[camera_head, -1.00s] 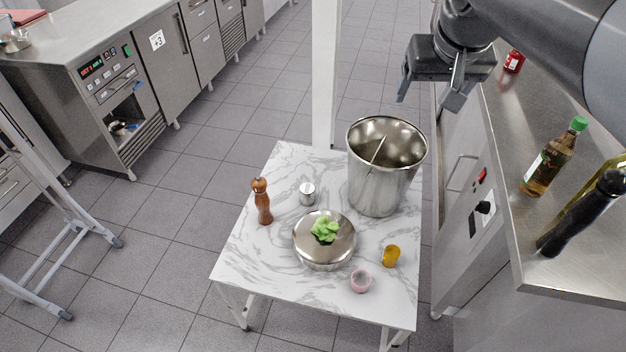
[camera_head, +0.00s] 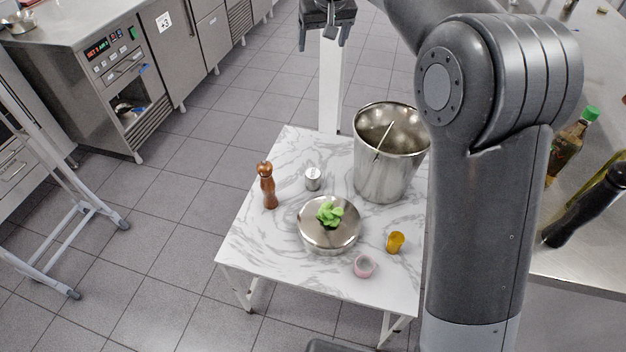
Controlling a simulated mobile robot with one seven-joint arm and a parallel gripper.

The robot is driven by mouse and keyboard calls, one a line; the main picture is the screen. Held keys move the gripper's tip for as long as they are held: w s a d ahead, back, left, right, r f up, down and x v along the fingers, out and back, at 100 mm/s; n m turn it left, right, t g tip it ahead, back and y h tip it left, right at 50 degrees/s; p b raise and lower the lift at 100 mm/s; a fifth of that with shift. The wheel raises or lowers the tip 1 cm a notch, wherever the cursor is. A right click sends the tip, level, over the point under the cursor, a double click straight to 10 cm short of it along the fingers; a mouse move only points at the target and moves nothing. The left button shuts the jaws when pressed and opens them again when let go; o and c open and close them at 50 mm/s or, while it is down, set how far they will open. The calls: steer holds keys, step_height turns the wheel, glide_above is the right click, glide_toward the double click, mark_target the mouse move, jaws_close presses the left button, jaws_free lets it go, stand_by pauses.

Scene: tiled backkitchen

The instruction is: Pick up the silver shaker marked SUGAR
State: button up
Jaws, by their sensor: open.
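A small silver shaker (camera_head: 313,179) stands upright on the white marbled table (camera_head: 265,247), between the brown pepper mill and the big steel pot. It is the only small silver shaker I see; any lettering on it is too small to read. My gripper (camera_head: 322,45) is at the top edge of the view, above and beyond the shaker and well apart from it. Its fingers are spread, point downward and hold nothing. The upper part of the gripper is cut off by the picture edge.
A white post (camera_head: 331,88) rises behind the table. My arm covers the right side.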

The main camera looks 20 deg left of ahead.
step_height(320, 180, down, 3)
steer(key=a, duration=0.2)
glide_toward(314, 175)
steer(key=f, duration=0.2)
steer(key=x, duration=0.5)
steer(key=shift+w+a, duration=0.3)
steer(key=shift+w, duration=0.1)
steer(key=shift+x, duration=3.1)
steer(key=shift+a, duration=0.1)
steer(key=shift+c, duration=0.6)
steer(key=shift+r, duration=0.1)
steer(key=c, duration=1)
